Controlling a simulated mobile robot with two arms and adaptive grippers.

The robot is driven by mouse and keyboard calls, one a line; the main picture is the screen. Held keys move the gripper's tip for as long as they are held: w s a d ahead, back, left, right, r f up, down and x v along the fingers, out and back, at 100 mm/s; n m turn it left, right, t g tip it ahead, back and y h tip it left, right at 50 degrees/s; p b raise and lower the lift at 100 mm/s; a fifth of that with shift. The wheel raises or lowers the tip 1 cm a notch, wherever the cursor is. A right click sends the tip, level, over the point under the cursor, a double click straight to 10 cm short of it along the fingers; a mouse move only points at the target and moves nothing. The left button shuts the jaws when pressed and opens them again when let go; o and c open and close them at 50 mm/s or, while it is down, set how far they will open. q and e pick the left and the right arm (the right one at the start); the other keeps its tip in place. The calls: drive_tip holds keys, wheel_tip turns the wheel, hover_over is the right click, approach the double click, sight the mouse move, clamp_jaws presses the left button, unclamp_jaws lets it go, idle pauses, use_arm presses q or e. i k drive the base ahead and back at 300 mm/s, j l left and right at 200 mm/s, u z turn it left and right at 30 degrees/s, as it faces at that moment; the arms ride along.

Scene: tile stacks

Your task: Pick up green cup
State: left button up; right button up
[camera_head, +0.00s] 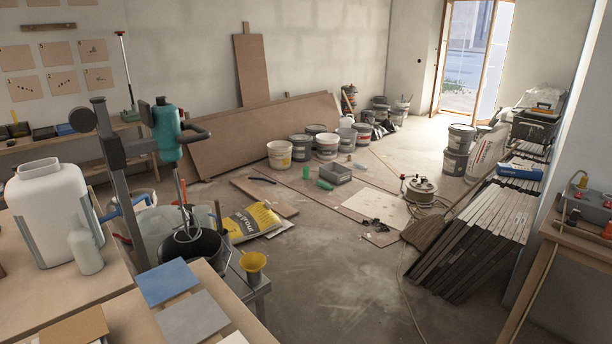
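A small green object (324,184) lies on the floor boards in the middle of the room, beside a grey tray-like box (335,173). It may be the green cup, but it is too small for me to tell its shape. A second, smaller green thing (306,172) is just behind it to the left. Neither of my grippers shows in the head view, and nothing is seen touching the green objects.
A table (35,290) with a white canister (55,212) and tiles fills the near left. A mixer stand (125,190), yellow bag (252,222) and leaning tile stack (475,240) flank the floor. Buckets (280,154) stand behind; the near-middle floor (340,290) is clear.

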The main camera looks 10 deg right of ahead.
sight(306, 170)
drive_tip(key=i+l+z, duration=0.15)
drive_tip(key=l, duration=0.4)
drive_tip(key=i+l+z, duration=0.15)
drive_tip(key=i+l, duration=0.2)
drive_tip(key=l, duration=0.15)
drive_tip(key=i+l+z, duration=0.15)
drive_tip(key=l, duration=0.35)
drive_tip(key=i+l+z, duration=0.15)
drive_tip(key=i+l, duration=0.3)
drive_tip(key=i+u, duration=0.2)
drive_tip(key=i, duration=0.3)
drive_tip(key=i+u, duration=0.25)
drive_tip(key=i, duration=0.25)
drive_tip(key=i+l+u, duration=0.2)
drive_tip(key=i, duration=0.3)
drive_tip(key=i+l+u, duration=0.2)
drive_tip(key=i, duration=0.3)
drive_tip(key=i+z, duration=0.1)
drive_tip(key=i, duration=0.55)
drive_tip(key=i+j+z, duration=0.1)
drive_tip(key=i, duration=0.55)
drive_tip(key=i+j+z, duration=0.1)
drive_tip(key=i+j, duration=0.15)
drive_tip(key=i, duration=0.4)
drive_tip(key=i+z, duration=0.3)
drive_tip(key=i, duration=1.5)
drive_tip(key=l, duration=0.05)
